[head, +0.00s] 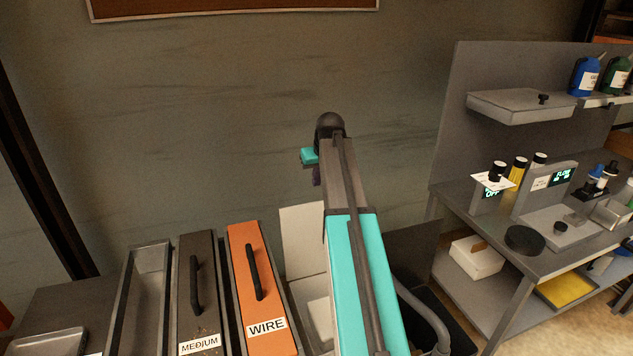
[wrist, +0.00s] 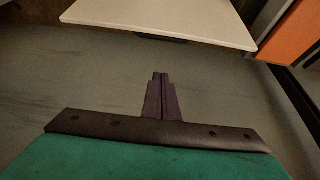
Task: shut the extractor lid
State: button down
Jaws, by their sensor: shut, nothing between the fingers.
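A pale flat panel (head: 302,243), which looks like the raised extractor lid, stands up behind a pale open box (head: 318,315), right of the orange WIRE box. My arm covers the right part of both. In the wrist view, a pale board (wrist: 160,15) that appears to be the same panel crosses the top, beyond the fingertips. My gripper (wrist: 161,76) is shut and empty, with a visible gap in the picture between it and the board. In the head view my gripper (head: 317,177) is partly hidden behind my wrist, above the panel and near the wall.
The orange WIRE box (head: 241,262) and dark MEDIUM box (head: 207,310), both with black handles, stand left of the panel. An open grey trough (head: 151,290) is further left. A workbench (head: 540,262) with jars and devices stands right.

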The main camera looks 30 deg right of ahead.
notch_tip(320, 180, down, 8)
jog(key=p, duration=0.3)
jog(key=shift+s+f, duration=0.15)
dwell(0.7)
jog(key=shift+a, duration=0.2)
